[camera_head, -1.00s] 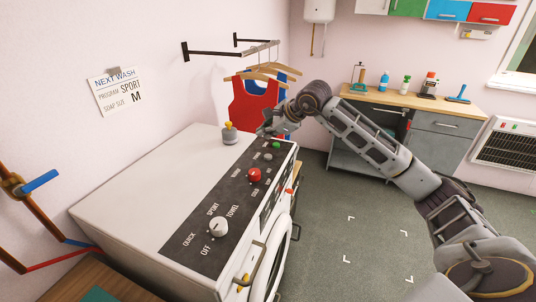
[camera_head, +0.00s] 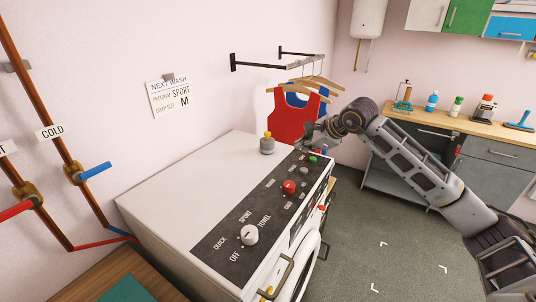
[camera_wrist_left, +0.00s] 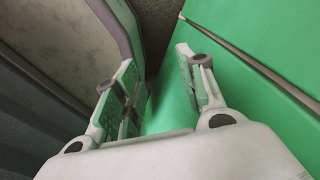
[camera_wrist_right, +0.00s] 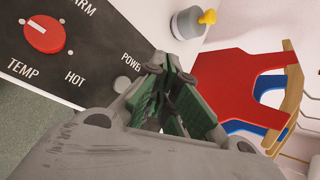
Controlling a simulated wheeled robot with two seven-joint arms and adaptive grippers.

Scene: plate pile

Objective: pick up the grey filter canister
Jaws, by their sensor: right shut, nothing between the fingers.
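A small grey canister with a yellow top (camera_head: 267,147) stands upright on the white washing machine's top, near its back right corner. It also shows at the top of the right wrist view (camera_wrist_right: 187,22). My right gripper (camera_head: 304,143) is over the far end of the black control panel, to the right of the canister and apart from it. In the right wrist view its fingers (camera_wrist_right: 168,74) are shut and empty, near the POWER label. My left gripper (camera_wrist_left: 158,68) shows only in its wrist view. Its fingers are apart and empty, with a green surface beyond.
The washing machine (camera_head: 185,190) has a control panel with a white dial (camera_head: 249,235) and a red knob (camera_head: 289,187). A red vest (camera_head: 294,120) hangs behind it. Pipes with valves (camera_head: 75,172) are on the left wall. A wooden workbench (camera_head: 455,120) stands at the right.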

